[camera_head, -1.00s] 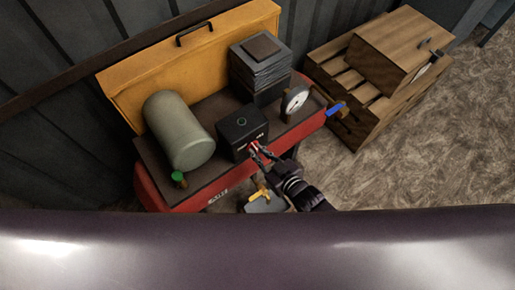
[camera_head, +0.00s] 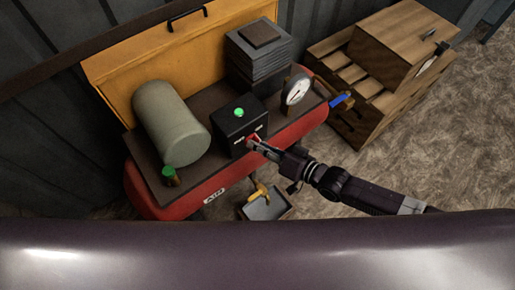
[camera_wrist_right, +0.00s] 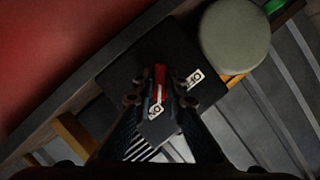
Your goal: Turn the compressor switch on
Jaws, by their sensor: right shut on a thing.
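The compressor switch is a red lever on the front of a black box (camera_head: 238,128) on the red compressor (camera_head: 190,196). My right gripper (camera_head: 254,143) is at the box's front face, with its fingertips at the red switch. A round lamp (camera_head: 239,112) on top of the box glows green. My left gripper is not in view.
A grey-green cylinder (camera_head: 172,125) and a green-topped valve (camera_head: 169,173) are left of the box. A gauge (camera_head: 297,90) and blue handle (camera_head: 341,99) are to its right. A yellow valve (camera_head: 259,191) and tray (camera_head: 268,208) are below. Wooden crates stand at right.

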